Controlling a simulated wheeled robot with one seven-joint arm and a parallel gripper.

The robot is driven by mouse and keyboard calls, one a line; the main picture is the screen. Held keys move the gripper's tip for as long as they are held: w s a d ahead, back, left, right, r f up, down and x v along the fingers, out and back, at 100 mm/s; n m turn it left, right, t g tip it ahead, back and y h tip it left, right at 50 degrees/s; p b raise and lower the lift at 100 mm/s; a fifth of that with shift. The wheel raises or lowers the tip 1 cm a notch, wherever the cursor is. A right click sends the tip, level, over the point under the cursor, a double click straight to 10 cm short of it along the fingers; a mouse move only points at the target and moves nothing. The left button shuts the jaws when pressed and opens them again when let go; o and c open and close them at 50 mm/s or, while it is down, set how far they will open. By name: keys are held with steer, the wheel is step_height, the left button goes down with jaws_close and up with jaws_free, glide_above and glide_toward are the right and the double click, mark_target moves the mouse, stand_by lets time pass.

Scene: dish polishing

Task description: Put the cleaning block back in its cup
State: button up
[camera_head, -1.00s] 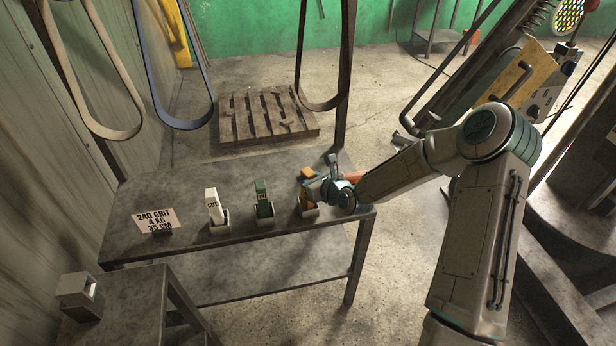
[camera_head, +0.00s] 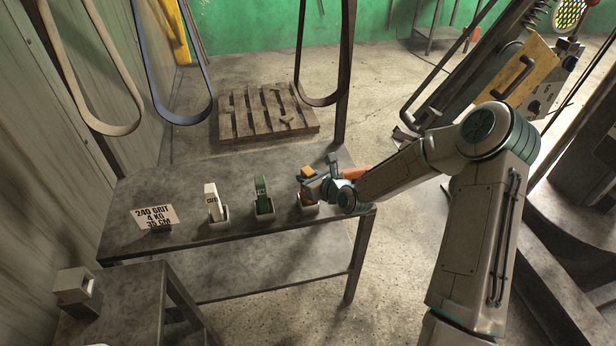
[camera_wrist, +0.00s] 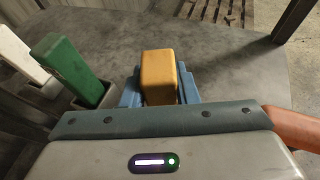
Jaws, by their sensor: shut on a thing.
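My gripper (camera_head: 314,184) is at the right end of the table, right above the rightmost grey cup (camera_head: 309,210). Its blue fingers are shut on an orange-yellow cleaning block (camera_wrist: 159,75), one finger on each side in the wrist view. The block's top shows above the fingers in the head view (camera_head: 308,171). Its lower end is mostly hidden behind my gripper and the cup's rim, so I cannot tell how deep it sits. The wrist view does not show this cup.
A green block (camera_head: 262,189) and a white block (camera_head: 211,195) stand in their own cups to the left. A sign (camera_head: 155,217) stands farther left on the metal table (camera_head: 180,185). Belts hang above the table. A post rises at its back right.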

steer(key=shift+f, duration=0.2)
steer(key=o, duration=1)
steer(key=b+v, duration=0.1)
steer(key=v, duration=1.3)
steer(key=shift+f, duration=0.1)
step_height(320, 180, up, 7)
steer(key=p, duration=0.8)
